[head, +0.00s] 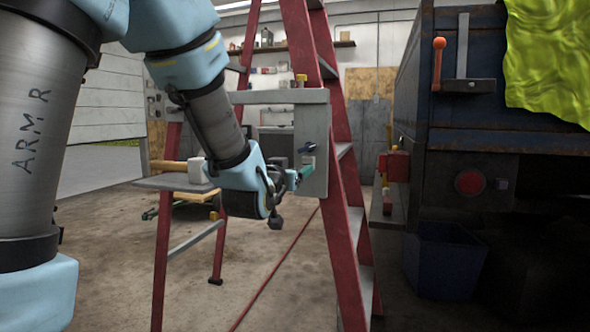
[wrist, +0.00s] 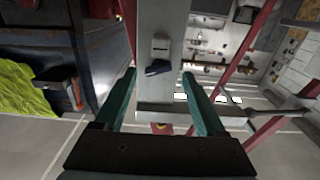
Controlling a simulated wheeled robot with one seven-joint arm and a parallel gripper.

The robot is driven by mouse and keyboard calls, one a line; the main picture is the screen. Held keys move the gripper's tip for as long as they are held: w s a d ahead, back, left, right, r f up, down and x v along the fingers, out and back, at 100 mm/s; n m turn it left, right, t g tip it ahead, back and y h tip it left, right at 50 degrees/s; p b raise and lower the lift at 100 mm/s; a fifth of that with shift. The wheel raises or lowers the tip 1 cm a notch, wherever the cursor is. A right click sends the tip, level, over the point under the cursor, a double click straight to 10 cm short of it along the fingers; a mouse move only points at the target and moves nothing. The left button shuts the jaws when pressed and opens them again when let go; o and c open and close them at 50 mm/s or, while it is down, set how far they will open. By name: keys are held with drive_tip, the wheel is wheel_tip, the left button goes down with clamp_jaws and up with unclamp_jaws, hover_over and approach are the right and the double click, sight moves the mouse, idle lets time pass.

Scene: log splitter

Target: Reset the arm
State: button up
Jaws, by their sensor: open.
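My arm (head: 215,125) reaches in from the left in the head view, bent down at the elbow. My gripper (head: 303,174) is at a grey panel (head: 316,118) on the red ladder frame. In the wrist view the teal fingers of my gripper (wrist: 158,73) are spread apart with nothing held between them. A small switch with a dark blue lever (wrist: 158,68) on the grey panel shows between the fingertips. In the head view this dark lever (head: 307,147) sits just above the fingers. I cannot tell whether a finger touches it.
A red stepladder (head: 345,215) stands close behind my gripper. A dark blue machine (head: 510,120) with an orange-handled lever (head: 438,62), a red button (head: 469,181) and a yellow-green cloth (head: 550,60) fills the right. A bin (head: 445,262) is below.

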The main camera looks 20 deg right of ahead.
drive_tip(key=w+a+f+n+g+y, duration=0.2)
drive_tip(key=a+f+y, duration=0.2)
drive_tip(key=a+f, duration=0.4)
drive_tip(key=w+a+f+n+g+y, duration=0.15)
drive_tip(key=a+f+y, duration=0.35)
drive_tip(key=a, duration=0.6)
drive_tip(key=s+a+f+n+g+y, duration=0.2)
drive_tip(key=s+a+f+g, duration=0.2)
drive_tip(key=s+a, duration=0.4)
drive_tip(key=s+a+f+n+g+y, duration=0.15)
drive_tip(key=s+a+f+g, duration=0.35)
drive_tip(key=a, duration=0.5)
wheel_tip(320, 180, up, 26)
drive_tip(key=s+p, duration=0.1)
drive_tip(key=p, duration=2.5)
drive_tip(key=shift+s+d+r+t, duration=0.15)
drive_tip(key=shift+s+r+t, duration=0.05)
drive_tip(key=shift+t, duration=0.25)
